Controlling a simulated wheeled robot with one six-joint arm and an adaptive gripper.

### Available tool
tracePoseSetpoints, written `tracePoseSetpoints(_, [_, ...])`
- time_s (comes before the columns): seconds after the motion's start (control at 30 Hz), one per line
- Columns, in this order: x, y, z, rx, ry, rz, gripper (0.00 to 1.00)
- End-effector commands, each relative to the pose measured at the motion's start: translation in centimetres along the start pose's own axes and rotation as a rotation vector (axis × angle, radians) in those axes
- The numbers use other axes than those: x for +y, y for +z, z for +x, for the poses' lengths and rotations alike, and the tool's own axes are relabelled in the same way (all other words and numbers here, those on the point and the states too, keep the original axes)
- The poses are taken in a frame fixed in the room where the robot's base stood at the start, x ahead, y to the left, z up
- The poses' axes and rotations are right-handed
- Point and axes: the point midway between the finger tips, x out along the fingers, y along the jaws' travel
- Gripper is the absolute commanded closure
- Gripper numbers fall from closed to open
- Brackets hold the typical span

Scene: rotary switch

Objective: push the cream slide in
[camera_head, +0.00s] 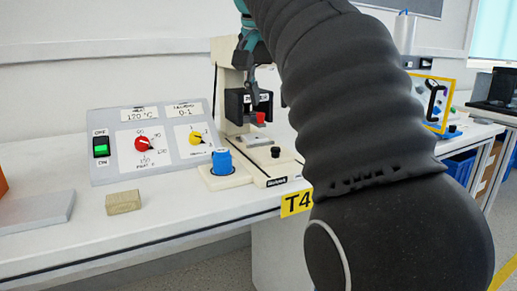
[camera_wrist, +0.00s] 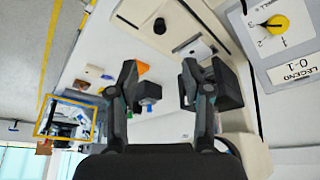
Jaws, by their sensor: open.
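The cream slide (camera_head: 271,166) is the low flat part at the front of the cream press (camera_head: 231,78), with a black knob (camera_head: 275,152) on its front end. It sticks out toward the table's front edge. In the wrist view the knob (camera_wrist: 160,26) shows at the top, beyond my fingertips. My gripper (camera_head: 253,98) is open, beside the press's black head (camera_head: 236,104). In the wrist view my gripper (camera_wrist: 160,68) has its fingers wide apart with nothing held between them. It does not appear to touch the knob. My arm hides the area right of the slide.
A control panel (camera_head: 155,138) with red and yellow dials stands left of the press. A blue knob (camera_head: 222,160) on a cream base is just left of the slide. A wooden block (camera_head: 123,202) lies farther left. A yellow frame (camera_head: 447,105) stands at right.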

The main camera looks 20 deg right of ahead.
Motion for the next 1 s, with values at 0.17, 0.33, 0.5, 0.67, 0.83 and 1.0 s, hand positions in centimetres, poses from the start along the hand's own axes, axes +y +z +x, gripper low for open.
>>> tracePoseSetpoints(0.17, [0.1, 0.0, 1.6, -0.002, 0.003, 0.006, 0.51])
tracePoseSetpoints(0.33, [0.1, 0.1, 4.6, -0.002, 0.003, 0.005, 0.51])
tracePoseSetpoints(0.5, [0.1, 0.1, 7.7, -0.001, 0.002, 0.004, 0.51])
tracePoseSetpoints(0.67, [0.1, 0.1, 10.5, -0.001, 0.002, 0.004, 0.51])
tracePoseSetpoints(0.83, [0.0, 0.0, 12.6, 0.000, 0.001, 0.004, 0.51])
tracePoseSetpoints(1.0, [0.0, 0.0, 13.5, 0.000, 0.001, 0.004, 0.51])
